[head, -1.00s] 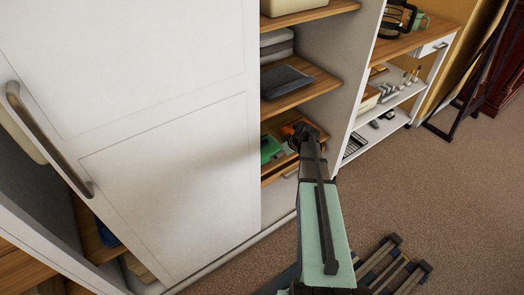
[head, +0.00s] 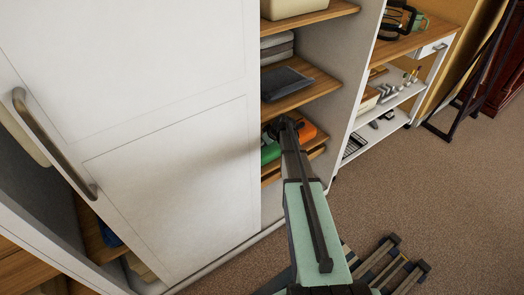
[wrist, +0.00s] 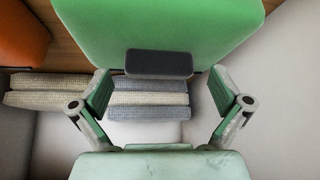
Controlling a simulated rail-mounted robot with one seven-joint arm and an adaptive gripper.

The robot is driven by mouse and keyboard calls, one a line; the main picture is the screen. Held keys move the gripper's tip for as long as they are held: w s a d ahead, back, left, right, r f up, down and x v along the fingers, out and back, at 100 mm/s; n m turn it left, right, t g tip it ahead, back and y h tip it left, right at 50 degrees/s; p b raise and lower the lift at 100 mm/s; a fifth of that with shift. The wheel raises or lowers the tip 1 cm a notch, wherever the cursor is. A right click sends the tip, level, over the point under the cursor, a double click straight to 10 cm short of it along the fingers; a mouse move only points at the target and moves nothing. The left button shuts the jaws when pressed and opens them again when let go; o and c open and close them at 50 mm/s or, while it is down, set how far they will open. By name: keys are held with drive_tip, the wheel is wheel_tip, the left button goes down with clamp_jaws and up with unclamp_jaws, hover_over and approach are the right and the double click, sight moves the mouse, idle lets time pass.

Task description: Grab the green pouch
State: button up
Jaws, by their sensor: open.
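The green pouch (wrist: 160,25) fills the top middle of the wrist view. A dark grey rounded block (wrist: 158,64) shows at its near edge, between the fingertips; I cannot tell whether it is part of the pouch. In the head view the pouch (head: 270,153) shows on a low wooden shelf, partly hidden by my arm. My gripper (wrist: 158,85) is open, with its fingers on either side of the block and nothing held. Contact with the pouch cannot be made out. In the head view my gripper end reaches into the low shelf bay.
An orange item (wrist: 22,35) lies left of the pouch; it also shows in the head view (head: 307,131). A shelf with a dark tray (head: 286,82) is above. The white sliding door (head: 170,150) stands left.

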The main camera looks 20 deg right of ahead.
drive_tip(key=c, duration=1.8)
drive_tip(key=shift+b, duration=0.35)
